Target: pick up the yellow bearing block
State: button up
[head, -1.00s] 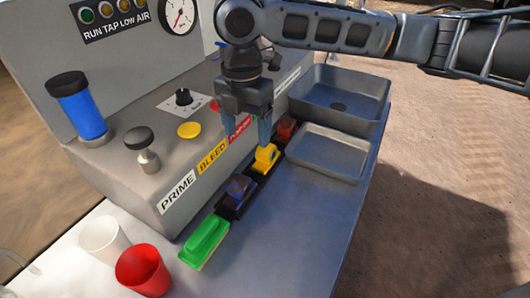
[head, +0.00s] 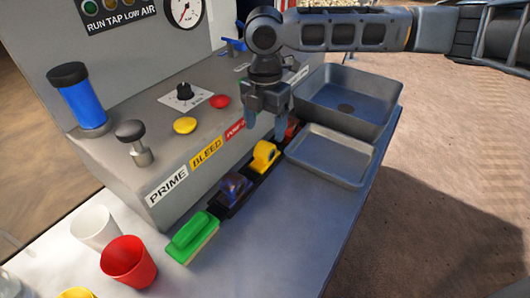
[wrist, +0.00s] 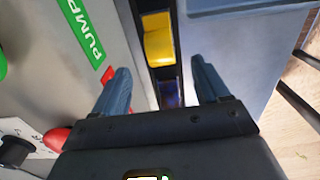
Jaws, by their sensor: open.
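The yellow bearing block (head: 264,155) sits in a dark rail along the front of the grey console, between a dark blue block (head: 234,187) and a red block (head: 292,128). My gripper (head: 266,134) hangs above the rail, just up and to the right of the yellow block in the head view. Its fingers are apart and hold nothing. In the wrist view a yellow block (wrist: 158,42) shows in the rail beyond the open fingers of my gripper (wrist: 160,80). Part of the red block is hidden behind a finger.
A green brush-like block (head: 192,236) lies at the rail's near end. A white cup (head: 94,228) and a red cup (head: 128,262) stand at the lower left. A shallow tray (head: 325,160) and a deeper basin (head: 372,107) lie right of the rail.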

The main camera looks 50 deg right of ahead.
aim_at(265, 144)
jog(key=shift+f+p, duration=0.3)
jog(key=shift+f, duration=2.95)
jog(key=c, duration=1.3)
jog(key=shift+c, duration=0.4)
jog(key=shift+r, duration=0.1)
